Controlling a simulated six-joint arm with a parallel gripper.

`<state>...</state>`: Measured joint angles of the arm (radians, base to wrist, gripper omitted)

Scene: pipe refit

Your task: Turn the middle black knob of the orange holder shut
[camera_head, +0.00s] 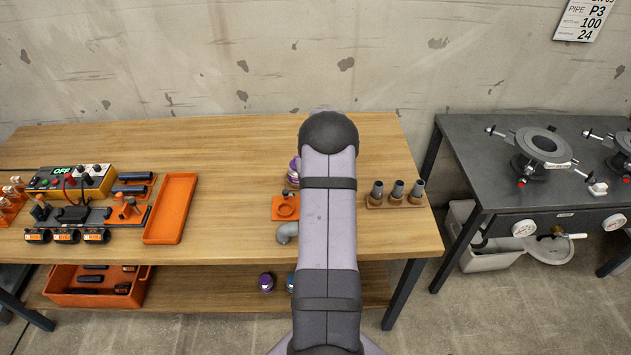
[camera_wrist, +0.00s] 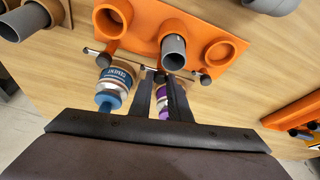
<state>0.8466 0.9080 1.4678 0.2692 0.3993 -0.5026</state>
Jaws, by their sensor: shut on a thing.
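The orange holder (camera_wrist: 140,42) fills the top of the wrist view, with three round sockets in a row. A grey pipe (camera_wrist: 173,50) stands in its middle socket. A dark knob (camera_wrist: 104,60) is by the left socket and another (camera_wrist: 205,82) by the right one. My gripper (camera_wrist: 161,76) is at the holder's near edge, below the middle socket, shut on the middle black knob. That knob is mostly hidden between the fingertips, so its angle cannot be told. In the head view the holder (camera_head: 284,210) is partly covered by my arm, and my gripper is hidden.
A blue-and-white can (camera_wrist: 113,88) and a purple can (camera_wrist: 165,104) stand close to the fingers in the wrist view. A wooden rack (camera_head: 384,205) with grey pipe pieces is right of my arm. An orange tray (camera_head: 170,208) lies to the left, with bare tabletop between.

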